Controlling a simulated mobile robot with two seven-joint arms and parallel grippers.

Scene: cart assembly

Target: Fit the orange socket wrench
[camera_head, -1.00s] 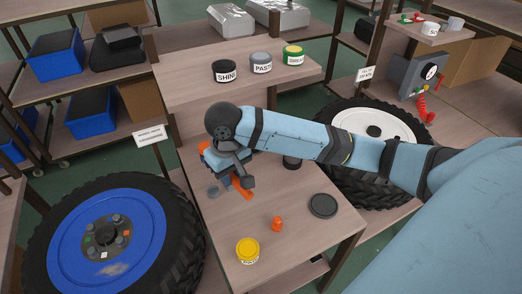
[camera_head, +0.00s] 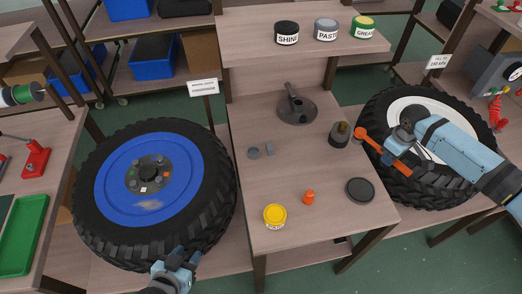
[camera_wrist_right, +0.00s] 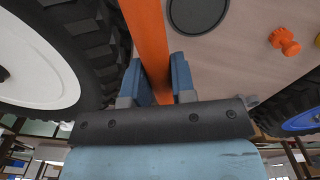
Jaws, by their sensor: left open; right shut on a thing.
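The orange socket wrench (camera_head: 390,156) is held by my right gripper (camera_head: 393,147) in front of the white-rimmed wheel on the right. In the right wrist view the orange bar (camera_wrist_right: 148,35) runs between the two blue fingers of my right gripper (camera_wrist_right: 157,85), which is shut on it. My left gripper (camera_head: 181,260) is open and empty at the lower edge of the blue-rimmed wheel (camera_head: 120,192). That wheel's dark hub (camera_head: 151,174) carries several small coloured pieces.
The middle table holds a dark round fixture (camera_head: 297,110), a dark knobbed piece (camera_head: 340,133), a small orange piece (camera_head: 309,197), a yellow tin (camera_head: 275,215) and a black disc (camera_head: 360,190). The white-rimmed wheel (camera_head: 374,120) stands close to my right arm.

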